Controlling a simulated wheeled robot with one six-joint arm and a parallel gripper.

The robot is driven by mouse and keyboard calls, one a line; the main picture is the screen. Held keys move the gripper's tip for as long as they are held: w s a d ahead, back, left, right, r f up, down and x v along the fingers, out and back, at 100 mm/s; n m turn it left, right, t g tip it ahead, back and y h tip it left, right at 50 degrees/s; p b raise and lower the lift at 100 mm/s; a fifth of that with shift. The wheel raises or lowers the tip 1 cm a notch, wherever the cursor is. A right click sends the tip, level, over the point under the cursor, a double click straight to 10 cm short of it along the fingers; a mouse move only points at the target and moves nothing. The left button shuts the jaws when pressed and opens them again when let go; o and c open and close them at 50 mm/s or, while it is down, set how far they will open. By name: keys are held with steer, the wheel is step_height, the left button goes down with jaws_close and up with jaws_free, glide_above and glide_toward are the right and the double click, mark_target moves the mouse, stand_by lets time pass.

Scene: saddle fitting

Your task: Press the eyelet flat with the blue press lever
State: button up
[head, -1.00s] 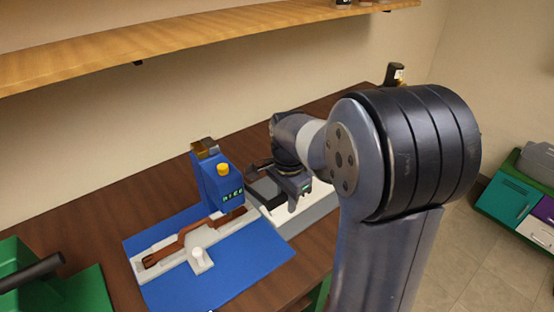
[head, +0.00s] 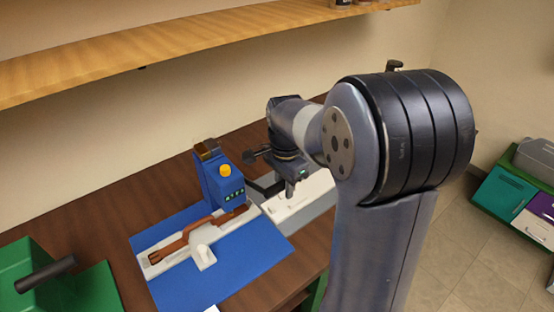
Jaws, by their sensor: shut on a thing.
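The blue press (head: 221,184) stands at the back of a blue mat, with a yellow button on top and small green lights on its front. A brown strap (head: 190,238) lies along a pale fixture (head: 205,256) and runs up to the press. The eyelet is too small or hidden to make out. My gripper (head: 290,192) is just right of the press, pointing down. It is shut on the dark press lever (head: 266,182), which reaches from the press's right side; the contact is partly hidden by the gripper.
The blue mat (head: 235,275) lies on the brown table. A white-topped grey block (head: 300,203) is under my gripper. A green bin (head: 30,270) with a dark handle is at left. A wooden shelf (head: 180,45) runs above. Coloured drawers (head: 510,195) stand at far right.

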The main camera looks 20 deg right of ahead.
steer(key=shift+w+a+r+p, duration=0.1)
steer(key=shift+w+r+p, duration=0.1)
steer(key=shift+r+p, duration=0.4)
steer(key=shift+w+a+r+p, duration=0.1)
steer(key=shift+w+r+p, duration=0.15)
steer(key=shift+r+p, duration=0.35)
steer(key=shift+w+r+p, duration=0.2)
steer(key=shift+r+p, duration=0.3)
steer(key=shift+r, duration=0.2)
steer(key=shift+c, duration=0.3)
steer(key=shift+w+a+r+p, duration=0.35)
steer(key=shift+w+r+p, duration=0.5)
steer(key=shift+w+p, duration=0.1)
steer(key=shift+w+a+r+p, duration=0.35)
steer(key=shift+w+r+p, duration=0.45)
steer(key=shift+p, duration=0.15)
steer(key=shift+w+a+r, duration=0.3)
steer(key=shift+w+r, duration=0.15)
steer(key=shift+w, duration=0.05)
steer(key=shift+o, duration=1.2)
steer(key=shift+w+a+r, duration=0.1)
steer(key=shift+w+r, duration=0.1)
steer(key=shift+r, duration=0.05)
steer(key=o, duration=0.5)
steer(key=shift+w, duration=0.15)
steer(key=shift+f, duration=0.1)
